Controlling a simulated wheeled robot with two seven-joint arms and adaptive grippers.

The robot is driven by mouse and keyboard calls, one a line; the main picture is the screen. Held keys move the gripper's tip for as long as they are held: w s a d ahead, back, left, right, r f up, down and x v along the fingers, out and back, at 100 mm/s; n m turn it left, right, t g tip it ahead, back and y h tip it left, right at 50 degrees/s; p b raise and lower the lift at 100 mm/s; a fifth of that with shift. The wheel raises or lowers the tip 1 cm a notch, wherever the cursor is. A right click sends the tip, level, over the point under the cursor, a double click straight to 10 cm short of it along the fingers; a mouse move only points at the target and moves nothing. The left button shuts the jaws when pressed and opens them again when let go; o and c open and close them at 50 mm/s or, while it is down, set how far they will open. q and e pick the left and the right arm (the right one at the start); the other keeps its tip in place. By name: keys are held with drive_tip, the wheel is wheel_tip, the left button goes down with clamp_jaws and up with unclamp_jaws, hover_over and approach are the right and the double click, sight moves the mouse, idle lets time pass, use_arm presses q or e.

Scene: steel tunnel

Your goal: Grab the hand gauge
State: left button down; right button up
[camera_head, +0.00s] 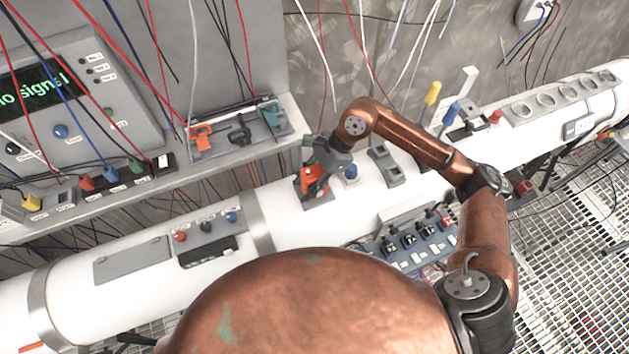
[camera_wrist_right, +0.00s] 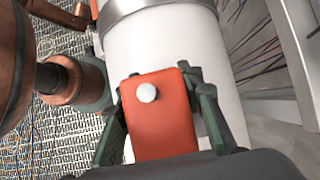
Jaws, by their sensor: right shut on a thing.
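An orange-red block-like device with a white round knob (camera_wrist_right: 160,115), which looks like the hand gauge, sits between the fingers of my right gripper (camera_wrist_right: 160,112). The green-grey fingers lie along its two sides, and its lower end is hidden by the gripper body. In the head view, my right gripper (camera_head: 316,168) is low over the white pipe, with the orange-red device (camera_head: 310,180) at its fingers. I cannot tell whether the device touches the pipe or is clear of it. My left gripper is not in view.
The white pipe (camera_head: 290,222) runs across the view. A blue button (camera_head: 351,172) is close right of the gripper. A shelf (camera_head: 225,158) at the back left holds orange, black and teal tools. A switch panel (camera_head: 418,240) is in front; wires hang behind.

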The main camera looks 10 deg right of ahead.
clamp_jaws()
drive_tip(key=shift+r, duration=0.15)
